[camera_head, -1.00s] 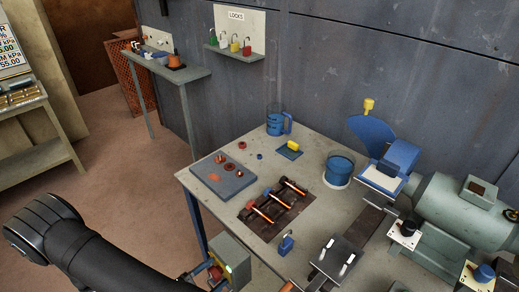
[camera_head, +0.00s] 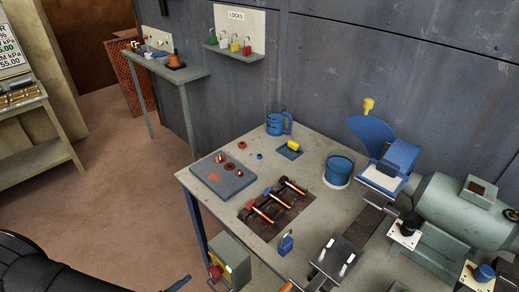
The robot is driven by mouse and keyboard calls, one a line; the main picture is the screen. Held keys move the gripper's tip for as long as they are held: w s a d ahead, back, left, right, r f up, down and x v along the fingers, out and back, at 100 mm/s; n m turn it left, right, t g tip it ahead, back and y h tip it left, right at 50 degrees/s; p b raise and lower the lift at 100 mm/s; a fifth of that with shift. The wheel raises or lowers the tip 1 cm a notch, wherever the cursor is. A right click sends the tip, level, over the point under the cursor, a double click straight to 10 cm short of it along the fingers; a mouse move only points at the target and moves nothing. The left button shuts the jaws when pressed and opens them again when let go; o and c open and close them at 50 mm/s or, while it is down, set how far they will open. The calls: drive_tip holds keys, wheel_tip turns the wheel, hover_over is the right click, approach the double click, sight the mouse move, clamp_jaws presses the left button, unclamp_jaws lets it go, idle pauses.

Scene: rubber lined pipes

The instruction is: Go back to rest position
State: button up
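Part of my black arm (camera_head: 30,268) shows in the lower left corner of the head view. My gripper is not in view, so its opening and anything in it are hidden.
The grey workbench (camera_head: 310,150) holds a grey block (camera_head: 225,178) with red rings, a dark rack of orange-marked tools (camera_head: 273,201), a blue mug (camera_head: 276,124), a blue pot (camera_head: 339,172) and a blue padlock (camera_head: 286,243). A control box (camera_head: 232,258) hangs at its front. Floor at left is clear.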

sight(211, 276)
drive_tip(key=v, duration=0.9)
drive_tip(key=x, duration=1.7)
drive_tip(key=shift+w+d, duration=0.1)
drive_tip(key=shift+d, duration=0.05)
drive_tip(key=n, duration=1.1)
drive_tip(key=shift+n, duration=1.9)
